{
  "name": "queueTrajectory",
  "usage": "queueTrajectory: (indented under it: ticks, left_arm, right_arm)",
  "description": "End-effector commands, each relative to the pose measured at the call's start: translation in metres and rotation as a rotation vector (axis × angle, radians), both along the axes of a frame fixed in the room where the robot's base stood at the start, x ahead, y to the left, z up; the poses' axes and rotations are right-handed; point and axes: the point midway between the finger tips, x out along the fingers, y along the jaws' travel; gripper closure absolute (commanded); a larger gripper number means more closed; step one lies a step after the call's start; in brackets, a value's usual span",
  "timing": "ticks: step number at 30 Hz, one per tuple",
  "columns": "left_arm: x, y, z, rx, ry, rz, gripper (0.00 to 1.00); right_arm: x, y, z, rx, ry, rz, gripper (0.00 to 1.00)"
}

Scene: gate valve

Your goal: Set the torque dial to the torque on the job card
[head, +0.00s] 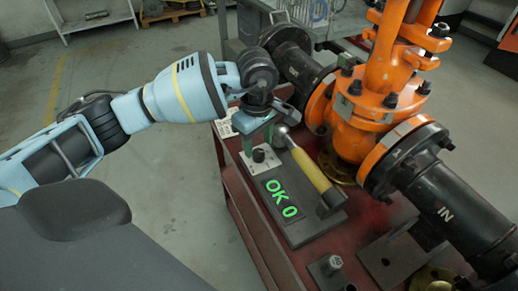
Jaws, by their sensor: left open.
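The torque dial is a small dark knob (258,155) on a pale plate (268,164) at the far left end of a grey tester block (308,230). My right gripper is not in view.
A yellow-handled wrench (309,169) lies along the block, close to my left gripper. An orange valve (372,125) with black flanged pipes (445,205) fills the right of the red bench (255,222). A small metal fitting (331,264) stands in front. Open floor lies left.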

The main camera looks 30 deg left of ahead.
Motion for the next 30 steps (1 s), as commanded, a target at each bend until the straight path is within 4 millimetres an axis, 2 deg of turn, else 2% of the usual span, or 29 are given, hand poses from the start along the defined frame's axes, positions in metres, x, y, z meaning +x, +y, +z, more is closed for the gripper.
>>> queueTrajectory:
  ticks: [1,6,17,20,27,30]
  left_arm:
    - [-0.001,0.000,-0.009,0.001,0.004,0.000,0.50]
    - [0.000,0.000,-0.026,0.001,0.003,0.000,0.50]
    - [0.000,0.000,-0.031,0.000,0.000,-0.001,0.50]
    - [0.000,0.000,-0.031,0.000,0.000,-0.001,0.60]
    - [0.000,0.000,-0.030,0.000,0.000,0.000,0.92]
    - [0.000,0.000,-0.030,0.000,0.000,0.000,0.94]
  right_arm:
    - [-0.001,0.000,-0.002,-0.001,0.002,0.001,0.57]
    - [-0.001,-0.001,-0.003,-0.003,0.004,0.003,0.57]
    - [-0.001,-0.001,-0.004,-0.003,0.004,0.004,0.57]
    - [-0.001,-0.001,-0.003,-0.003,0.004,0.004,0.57]
    - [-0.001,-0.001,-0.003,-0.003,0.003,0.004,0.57]
    - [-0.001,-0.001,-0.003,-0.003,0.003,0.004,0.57]
